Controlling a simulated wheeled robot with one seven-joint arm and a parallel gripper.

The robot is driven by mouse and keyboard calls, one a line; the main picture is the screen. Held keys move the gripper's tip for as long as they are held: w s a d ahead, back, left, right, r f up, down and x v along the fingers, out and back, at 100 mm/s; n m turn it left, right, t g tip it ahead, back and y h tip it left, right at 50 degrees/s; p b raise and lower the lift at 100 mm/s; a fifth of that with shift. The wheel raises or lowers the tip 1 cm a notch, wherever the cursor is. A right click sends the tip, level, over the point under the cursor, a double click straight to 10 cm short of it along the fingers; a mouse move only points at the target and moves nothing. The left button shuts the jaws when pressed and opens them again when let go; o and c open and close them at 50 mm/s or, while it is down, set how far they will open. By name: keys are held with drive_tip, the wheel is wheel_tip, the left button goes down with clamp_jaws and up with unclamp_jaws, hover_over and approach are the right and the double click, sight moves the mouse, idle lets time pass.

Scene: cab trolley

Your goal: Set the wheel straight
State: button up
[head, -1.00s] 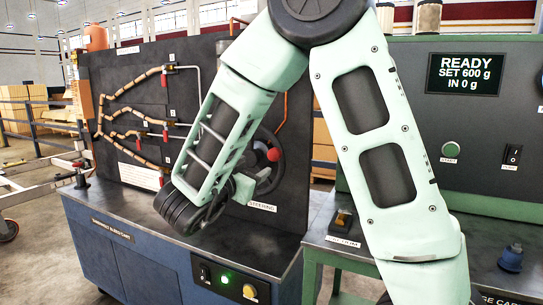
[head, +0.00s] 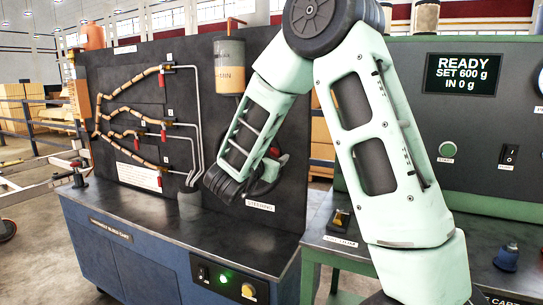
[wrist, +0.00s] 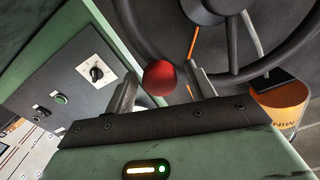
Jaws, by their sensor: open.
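The steering wheel (wrist: 243,73) is black with spokes and a hub, mounted on the dark upright panel. In the head view its rim (head: 270,181) is mostly hidden behind my arm. A red knob (wrist: 159,77) on the wheel shows in the wrist view between my fingers, and a bit of it shows in the head view (head: 273,152). My gripper (wrist: 160,88) is open, one finger on each side of the knob. I cannot tell whether a finger touches it. My gripper's fingers are hidden in the head view.
A canister (head: 229,66) hangs on the panel above left of the wheel. Tan hoses and pipes (head: 130,110) run along the panel's left, down to a grey cup (head: 190,203). A green machine (head: 470,140) stands right. The blue cabinet's top (head: 130,215) is mostly clear.

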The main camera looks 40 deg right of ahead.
clamp_jaws()
drive_tip(key=r+p, duration=0.1)
drive_tip(key=r+n+p, duration=0.1)
drive_tip(key=p, duration=0.1)
drive_tip(key=shift+w+a+n, duration=0.15)
drive_tip(key=shift+w+n, duration=0.15)
drive_tip(key=w+a+r+n+p, duration=0.1)
drive_tip(key=w+n+p, duration=0.4)
drive_tip(key=p, duration=0.5)
drive_tip(key=w+a+r+n+p, duration=0.2)
drive_tip(key=w+r+n+p, duration=0.2)
drive_tip(key=n+p, duration=0.3)
drive_tip(key=shift+w+a+r+p, duration=0.25)
drive_tip(key=shift+w+p, duration=0.15)
drive_tip(key=shift+p, duration=1.25)
unclamp_jaws()
